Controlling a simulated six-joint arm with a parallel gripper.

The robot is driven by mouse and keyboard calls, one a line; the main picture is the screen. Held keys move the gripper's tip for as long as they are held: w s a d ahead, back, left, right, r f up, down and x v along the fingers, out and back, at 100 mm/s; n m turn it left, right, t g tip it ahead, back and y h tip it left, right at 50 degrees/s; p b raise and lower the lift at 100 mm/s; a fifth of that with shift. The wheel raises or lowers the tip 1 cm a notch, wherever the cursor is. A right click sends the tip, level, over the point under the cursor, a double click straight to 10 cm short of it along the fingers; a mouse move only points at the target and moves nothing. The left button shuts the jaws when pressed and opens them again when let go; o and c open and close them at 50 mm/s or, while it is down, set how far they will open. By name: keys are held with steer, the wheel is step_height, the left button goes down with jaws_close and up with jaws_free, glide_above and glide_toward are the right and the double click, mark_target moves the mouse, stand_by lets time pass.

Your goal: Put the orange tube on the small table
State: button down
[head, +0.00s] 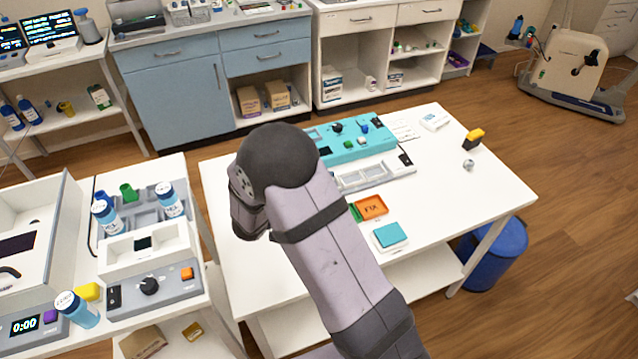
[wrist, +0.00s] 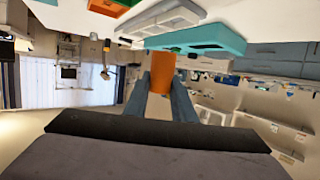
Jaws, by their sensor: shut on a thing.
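My gripper (wrist: 161,88) is shut on an orange tube (wrist: 161,68), which stands out between the two blue-grey fingers in the wrist view. In the head view my arm hides both the gripper and the tube. A white table (head: 478,208) stands in the middle of the head view, with my arm in front of its left part. The wrist view looks upside down, with the white tabletop (wrist: 62,18) along its top edge. I cannot tell the tube's height above the tabletop.
The table holds a teal device (head: 358,145), an orange tray (head: 370,208), a teal-topped box (head: 390,235) and a yellow-and-black item (head: 473,138). A blue bin (head: 498,252) stands beside it. The left bench (head: 185,325) holds blue bottles. The table's right part is mostly clear.

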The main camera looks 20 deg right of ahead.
steer(key=shift+r, duration=0.25)
steer(key=shift+s+d+m+g, duration=0.15)
steer(key=shift+m+g, duration=0.25)
steer(key=shift+m+g+h, duration=0.4)
steer(key=shift+g+h, duration=0.1)
steer(key=s+a+f, duration=0.1)
steer(key=s+f, duration=0.1)
steer(key=s, duration=0.1)
steer(key=s+a+f, duration=0.1)
steer(key=s+f, duration=0.1)
steer(key=s, duration=0.2)
steer(key=s+a+f, duration=0.1)
steer(key=s+f, duration=0.1)
steer(key=s, duration=0.2)
steer(key=shift+s+f+p, duration=0.15)
steer(key=shift+f+p, duration=0.15)
steer(key=shift+p, duration=0.05)
steer(key=a, duration=0.2)
steer(key=a+f+n+t+y, duration=0.1)
steer(key=a, duration=0.1)
steer(key=a+n+t, duration=0.1)
steer(key=a, duration=0.1)
steer(key=shift+s+f+y, duration=0.3)
steer(key=shift+s, duration=0.1)
steer(key=shift+a+n+t, duration=0.3)
steer(key=shift+a+t, duration=0.1)
